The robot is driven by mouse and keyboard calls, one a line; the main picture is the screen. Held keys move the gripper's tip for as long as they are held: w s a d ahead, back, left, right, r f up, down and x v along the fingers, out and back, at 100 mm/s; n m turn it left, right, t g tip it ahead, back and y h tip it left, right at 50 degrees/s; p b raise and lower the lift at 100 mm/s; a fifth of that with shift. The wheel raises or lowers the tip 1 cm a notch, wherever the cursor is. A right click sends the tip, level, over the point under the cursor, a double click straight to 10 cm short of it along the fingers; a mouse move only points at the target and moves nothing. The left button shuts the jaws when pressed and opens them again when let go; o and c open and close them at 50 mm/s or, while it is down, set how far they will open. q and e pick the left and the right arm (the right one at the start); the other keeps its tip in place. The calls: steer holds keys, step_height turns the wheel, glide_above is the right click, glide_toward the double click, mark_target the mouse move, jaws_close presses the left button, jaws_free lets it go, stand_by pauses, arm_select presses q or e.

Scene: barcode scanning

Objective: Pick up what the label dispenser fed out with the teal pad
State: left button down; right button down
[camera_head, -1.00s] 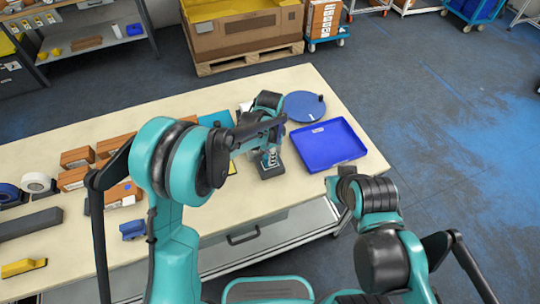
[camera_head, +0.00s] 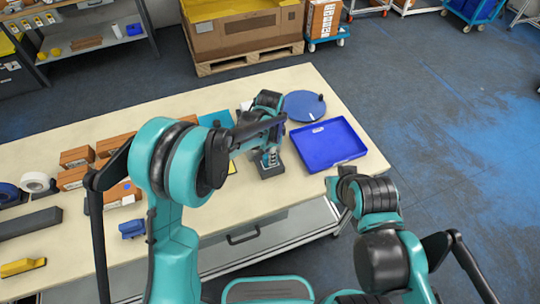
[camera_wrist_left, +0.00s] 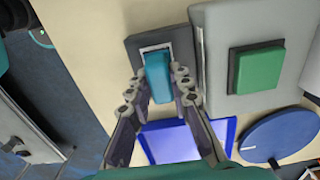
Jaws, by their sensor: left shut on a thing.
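My left gripper (camera_wrist_left: 158,95) is shut on the teal pad (camera_wrist_left: 158,72) in the left wrist view. The pad lies over the dark grey label dispenser (camera_wrist_left: 129,50), and its far end is within the pale-edged area on top. A white strip, perhaps the label (camera_wrist_left: 155,47), shows just beyond the pad; I cannot tell whether they touch. In the head view my left gripper (camera_head: 268,155) is above the dispenser (camera_head: 271,170), partly hidden by my arm.
A grey unit with a green pad (camera_wrist_left: 257,68) stands close beside the dispenser. A blue tray (camera_head: 328,143) and blue round plate (camera_head: 303,105) are to the right on the table (camera_head: 215,240). Cardboard boxes and tape rolls lie at the left.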

arm_select(q)
steer(key=shift+f, duration=0.1)
stand_by(0.3)
steer(key=shift+r+p, duration=2.2)
steer(key=shift+r, duration=1.4)
